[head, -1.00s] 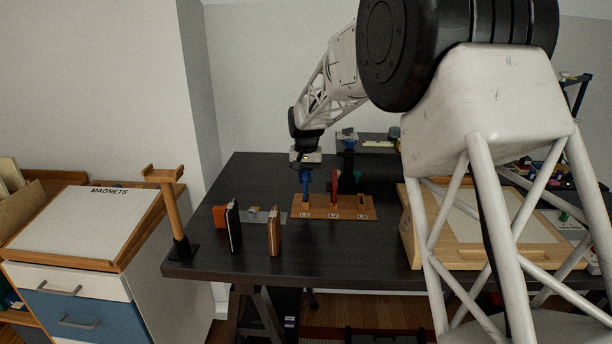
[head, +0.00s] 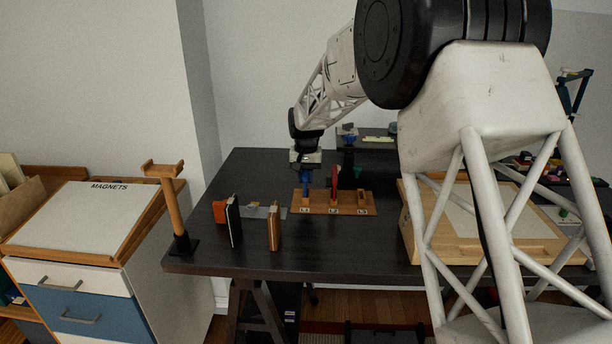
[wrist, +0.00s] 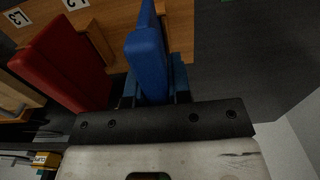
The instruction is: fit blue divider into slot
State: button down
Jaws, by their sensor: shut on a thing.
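My gripper (head: 306,175) is shut on the blue divider (head: 306,188), holding it upright at the L1 end of the wooden slotted board (head: 349,210). In the wrist view the blue divider (wrist: 147,62) stands between the fingers of my gripper (wrist: 153,88). Its lower edge is at or close to the board; I cannot tell how deep it sits in the slot. A red divider (head: 334,178) stands upright at L2, and it also shows in the wrist view (wrist: 62,65). The L3 position holds no divider.
Upright notebooks, one dark (head: 233,222) and one brown (head: 274,226), stand left of the board. A wooden stand (head: 172,205) is at the desk's left edge. A wooden tray (head: 411,240) lies to the right. The desk (head: 330,248) in front of the board is clear.

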jog(key=shift+f, duration=0.45)
jog(key=c, duration=1)
grip_release()
jog(key=shift+r, duration=0.1)
jog(key=shift+r, duration=3.85)
jog(key=shift+s+d, duration=0.1)
